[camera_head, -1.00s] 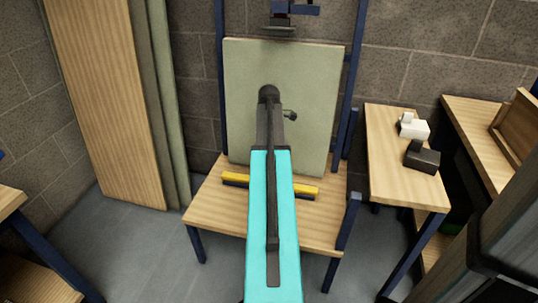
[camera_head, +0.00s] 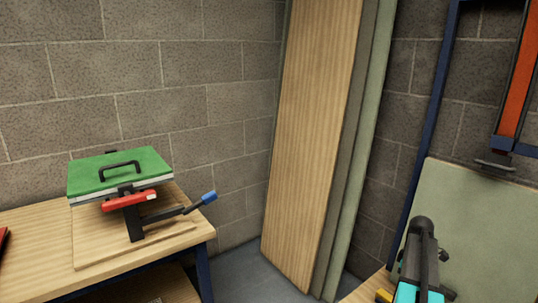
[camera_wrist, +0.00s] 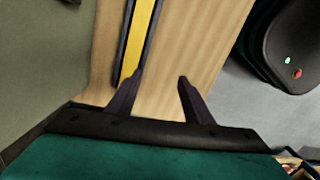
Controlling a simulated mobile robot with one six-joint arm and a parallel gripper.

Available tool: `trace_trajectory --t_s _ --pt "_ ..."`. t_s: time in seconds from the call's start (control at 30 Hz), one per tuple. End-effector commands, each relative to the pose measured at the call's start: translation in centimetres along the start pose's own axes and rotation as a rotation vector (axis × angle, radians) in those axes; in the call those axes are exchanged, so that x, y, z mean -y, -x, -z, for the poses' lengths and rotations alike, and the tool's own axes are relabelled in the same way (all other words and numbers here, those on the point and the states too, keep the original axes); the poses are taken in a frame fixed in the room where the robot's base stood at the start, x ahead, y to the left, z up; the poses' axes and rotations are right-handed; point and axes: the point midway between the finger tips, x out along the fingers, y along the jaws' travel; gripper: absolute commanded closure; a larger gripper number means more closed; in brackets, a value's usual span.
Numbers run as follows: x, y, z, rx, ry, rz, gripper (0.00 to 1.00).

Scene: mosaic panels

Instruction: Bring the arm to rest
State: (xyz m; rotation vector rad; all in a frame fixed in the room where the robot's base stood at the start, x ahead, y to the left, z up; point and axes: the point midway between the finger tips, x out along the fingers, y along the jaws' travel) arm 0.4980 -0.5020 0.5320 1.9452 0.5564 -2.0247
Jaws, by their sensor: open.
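My arm (camera_head: 420,265) shows at the lower right of the head view, in front of a pale green panel (camera_head: 470,215). My gripper (camera_wrist: 157,92) shows in the wrist view with its two dark fingers apart and nothing between them. Below the fingers is a wooden surface (camera_wrist: 195,50). A yellow bar with dark edges (camera_wrist: 138,38) lies on that surface, near the left finger; I cannot tell if they touch. The gripper itself is not clear in the head view.
A wooden table (camera_head: 40,240) at left carries a press with a green lid (camera_head: 120,172) and a blue-tipped handle (camera_head: 208,197). Tall boards (camera_head: 315,130) lean on the block wall. Grey floor (camera_head: 245,270) is free between the tables. My dark rounded base (camera_wrist: 290,45) shows at upper right.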

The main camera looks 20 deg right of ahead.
Motion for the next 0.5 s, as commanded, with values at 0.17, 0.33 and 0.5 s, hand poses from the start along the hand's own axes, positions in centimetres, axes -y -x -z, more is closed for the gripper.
trace_trajectory --t_s 0.17,0.33,0.5 --pt "4.3 -2.0 5.3 0.029 0.095 0.066 0.53" --pt "8.9 -4.4 9.2 0.061 0.180 0.124 0.53" --pt "14.0 -6.9 12.3 0.098 0.255 0.176 0.53"
